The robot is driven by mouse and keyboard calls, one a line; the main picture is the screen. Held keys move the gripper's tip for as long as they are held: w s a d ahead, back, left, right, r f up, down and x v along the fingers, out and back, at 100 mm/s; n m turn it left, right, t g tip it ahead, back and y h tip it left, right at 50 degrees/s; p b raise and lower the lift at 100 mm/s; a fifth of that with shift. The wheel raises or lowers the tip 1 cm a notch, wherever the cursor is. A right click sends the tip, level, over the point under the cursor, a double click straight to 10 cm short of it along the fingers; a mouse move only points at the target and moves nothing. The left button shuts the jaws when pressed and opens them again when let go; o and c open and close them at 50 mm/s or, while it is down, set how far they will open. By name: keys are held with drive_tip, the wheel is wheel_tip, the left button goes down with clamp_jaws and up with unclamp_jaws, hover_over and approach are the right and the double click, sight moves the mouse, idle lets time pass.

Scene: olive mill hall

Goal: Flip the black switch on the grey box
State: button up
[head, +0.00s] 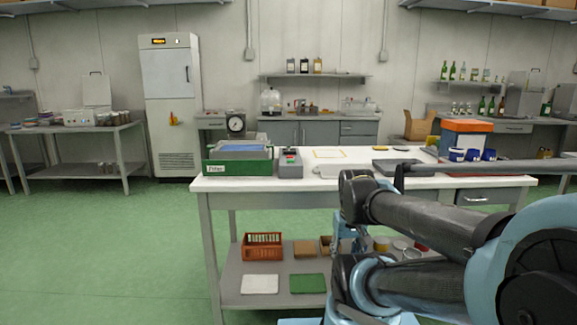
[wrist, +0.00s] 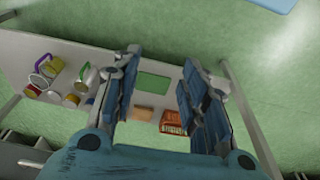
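A grey box (head: 290,164) stands on the near white worktable, right of a green tray. Its top shows a small red part and a small green part. A black switch cannot be made out at this size. In the wrist view my gripper (wrist: 160,64) is open, its two blue fingers wide apart with nothing between them. Beyond the fingers lies the table's lower shelf, so the grey box is not seen in that view. In the head view my arm reaches in from the right, in front of the table, and I cannot make out the gripper clearly.
The white worktable (head: 340,184) also bears a green tray (head: 238,168), an orange-topped container (head: 466,135) and blue cups (head: 473,155). Its lower shelf holds an orange crate (head: 263,247), a green mat (head: 307,284) and several small containers. The green floor at left is clear.

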idle(0.3)
drive_tip(key=shift+c, duration=1.3)
drive_tip(key=shift+r, duration=0.85)
clamp_jaws()
drive_tip(key=w+a+r+t, duration=0.3)
drive_tip(key=w+r, duration=1.5)
drive_tip(key=w, duration=0.3)
drive_tip(key=w+a+r, duration=0.3)
drive_tip(key=w+r, duration=0.1)
drive_tip(key=w, duration=0.5)
drive_tip(key=w+a+r+t, duration=0.1)
drive_tip(key=w+a+r, duration=0.3)
drive_tip(key=w, duration=0.4)
drive_tip(key=w+a+r+t, duration=0.1)
drive_tip(key=w+a+r, duration=0.3)
drive_tip(key=w, duration=0.5)
drive_tip(key=shift+w+r, duration=0.35)
drive_tip(key=shift+r, duration=0.25)
